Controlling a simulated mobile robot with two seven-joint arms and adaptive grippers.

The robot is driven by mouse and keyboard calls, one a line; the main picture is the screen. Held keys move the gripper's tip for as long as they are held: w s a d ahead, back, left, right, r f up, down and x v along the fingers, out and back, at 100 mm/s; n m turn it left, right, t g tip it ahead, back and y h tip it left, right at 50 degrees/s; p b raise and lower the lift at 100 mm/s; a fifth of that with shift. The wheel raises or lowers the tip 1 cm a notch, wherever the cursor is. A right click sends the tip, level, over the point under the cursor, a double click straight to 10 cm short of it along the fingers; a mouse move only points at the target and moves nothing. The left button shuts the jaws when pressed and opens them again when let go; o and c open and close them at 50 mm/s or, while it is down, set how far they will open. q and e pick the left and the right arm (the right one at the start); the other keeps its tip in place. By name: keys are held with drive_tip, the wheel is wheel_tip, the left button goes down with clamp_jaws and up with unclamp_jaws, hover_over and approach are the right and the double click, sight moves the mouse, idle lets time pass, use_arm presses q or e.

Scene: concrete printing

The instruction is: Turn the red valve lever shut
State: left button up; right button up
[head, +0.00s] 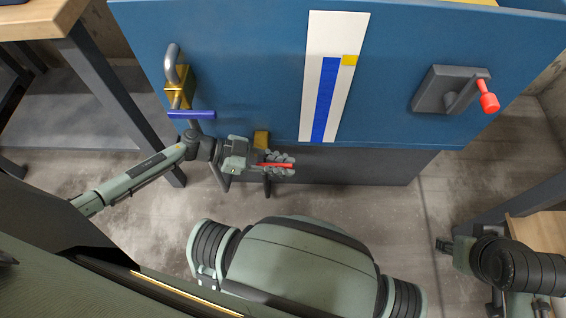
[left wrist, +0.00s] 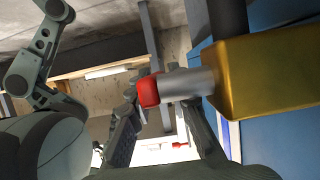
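The red valve lever (head: 276,165) shows in the head view as a thin red bar low in front of the blue panel, below a brass valve body (head: 261,139). In the left wrist view the lever (left wrist: 148,91) is a red end on a silver stem beside the large brass body (left wrist: 268,78). My left gripper (head: 284,164) is at the lever, its fingers apart on either side of it. In the wrist view the fingers (left wrist: 163,130) spread wide; I cannot tell whether either touches the lever. My right gripper (head: 446,247) is at the lower right, away from the valve, its fingers too small to read.
The blue panel (head: 240,60) carries a second brass valve (head: 177,93) with a blue lever (head: 191,114), a white strip with a blue bar (head: 326,100), and a grey box with a red-knobbed crank (head: 488,97). Tables stand left and right.

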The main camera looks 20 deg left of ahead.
use_arm(q)
drive_tip(key=shift+o, duration=0.7)
